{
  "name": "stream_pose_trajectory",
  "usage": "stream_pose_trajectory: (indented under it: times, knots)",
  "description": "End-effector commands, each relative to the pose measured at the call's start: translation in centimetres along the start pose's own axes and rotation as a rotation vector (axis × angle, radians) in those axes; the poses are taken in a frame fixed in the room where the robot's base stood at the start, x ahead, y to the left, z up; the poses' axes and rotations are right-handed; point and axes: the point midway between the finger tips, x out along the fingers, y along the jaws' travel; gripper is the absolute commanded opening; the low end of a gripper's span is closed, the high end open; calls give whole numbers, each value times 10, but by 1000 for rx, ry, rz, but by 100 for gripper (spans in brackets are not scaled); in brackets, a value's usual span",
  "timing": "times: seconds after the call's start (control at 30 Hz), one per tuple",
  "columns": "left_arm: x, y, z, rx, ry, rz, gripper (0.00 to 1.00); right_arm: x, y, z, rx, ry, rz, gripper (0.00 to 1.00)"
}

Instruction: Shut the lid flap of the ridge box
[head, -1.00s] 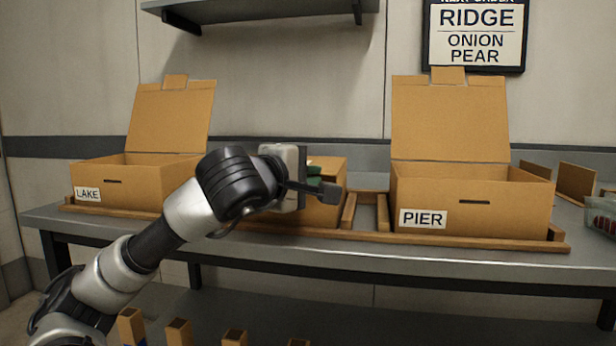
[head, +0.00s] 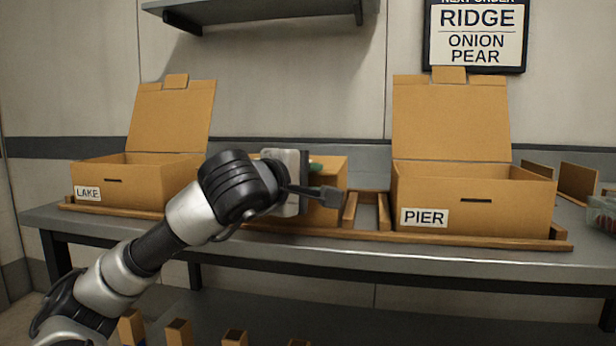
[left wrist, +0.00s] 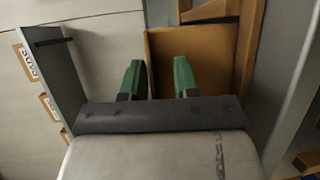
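A cardboard box (head: 331,178) stands in the middle of the bench, mostly behind my left gripper. Its label is hidden, so I cannot read whether it is the ridge box. No raised lid shows above it; I cannot tell whether its flap is fully down. My left gripper (head: 315,167) is at the box's front and top, its green fingers mostly hidden by the gripper body. In the left wrist view its two green fingers (left wrist: 158,78) are apart with nothing seen held between them, over a brown cardboard panel (left wrist: 205,62).
The LAKE box (head: 150,185) on the left and the PIER box (head: 520,205) on the right have raised lids. Wooden rails (head: 420,238) edge the bench. A clear container (head: 602,212) is at the far right. A shelf (head: 260,12) hangs above.

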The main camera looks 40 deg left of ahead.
Motion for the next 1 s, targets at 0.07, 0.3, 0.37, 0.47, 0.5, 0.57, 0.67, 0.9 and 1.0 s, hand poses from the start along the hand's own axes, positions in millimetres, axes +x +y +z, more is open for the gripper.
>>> stream_pose_trajectory:
  times: [0.07,0.3,0.37,0.47,0.5,0.57,0.67,0.9,1.0]
  knots:
    - [0,1,0,0,0,4,30,0,0,0,0,0,0,100]
    - [-10,3,-1,2,2,10,30,0,0,0,0,0,0,100]
    - [-18,3,-2,3,4,10,30,-1,0,0,0,0,0,100]
    - [-37,2,-2,5,5,11,30,-3,0,1,0,0,0,100]
    - [-45,2,-2,5,6,11,30,-5,0,1,-1,0,0,100]
    - [-57,1,-2,6,6,9,30,-6,0,1,-1,0,0,100]
    - [-75,0,-2,5,6,9,30,-11,0,3,-1,-7,0,100]
    - [-104,0,-1,1,2,6,30,-1,1,7,-5,31,-18,100]
    - [-108,0,0,1,1,5,30,3,1,5,-6,45,-20,100]
